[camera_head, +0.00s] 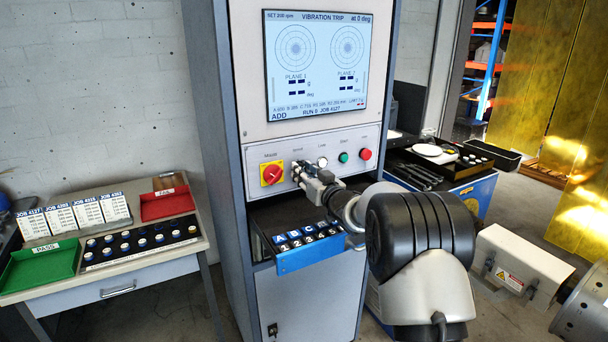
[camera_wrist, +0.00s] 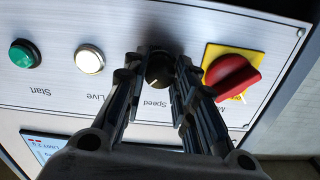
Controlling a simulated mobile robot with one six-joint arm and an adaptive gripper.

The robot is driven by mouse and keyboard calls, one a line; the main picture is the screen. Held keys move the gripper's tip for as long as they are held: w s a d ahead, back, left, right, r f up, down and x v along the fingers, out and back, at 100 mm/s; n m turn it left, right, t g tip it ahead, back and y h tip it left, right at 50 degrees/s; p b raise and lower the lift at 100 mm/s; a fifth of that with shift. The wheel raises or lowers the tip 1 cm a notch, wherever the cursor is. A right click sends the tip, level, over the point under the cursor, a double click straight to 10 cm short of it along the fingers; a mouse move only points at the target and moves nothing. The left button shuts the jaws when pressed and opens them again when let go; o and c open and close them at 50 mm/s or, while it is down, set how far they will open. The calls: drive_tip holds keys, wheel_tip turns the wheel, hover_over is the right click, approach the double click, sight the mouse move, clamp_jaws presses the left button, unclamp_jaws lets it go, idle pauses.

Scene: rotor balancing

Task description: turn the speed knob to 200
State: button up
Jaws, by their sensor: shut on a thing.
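The speed knob (camera_wrist: 158,72) is small, round and black with a pale pointer mark, above the "Speed" label in the wrist view. My gripper (camera_wrist: 163,62) has its two fingers on either side of the knob and is shut on it. In the head view my gripper (camera_head: 301,170) reaches the control panel (camera_head: 258,194) below the "Speed" label, and it hides the knob. The screen (camera_head: 318,62) reads "SET 200 rpm", "VIBRATION TRIP" and "at 0 deg".
The red main switch on yellow (camera_head: 271,174) sits close beside the knob. A white Live lamp (camera_head: 322,162), green Start button (camera_head: 343,157) and red button (camera_head: 365,154) are to the right. A blue-fronted drawer (camera_head: 308,256) juts out below my gripper.

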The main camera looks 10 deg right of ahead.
sight(298, 136)
drive_tip(key=o, duration=1.1)
wheel_tip(298, 136, up, 10)
idle(0.4)
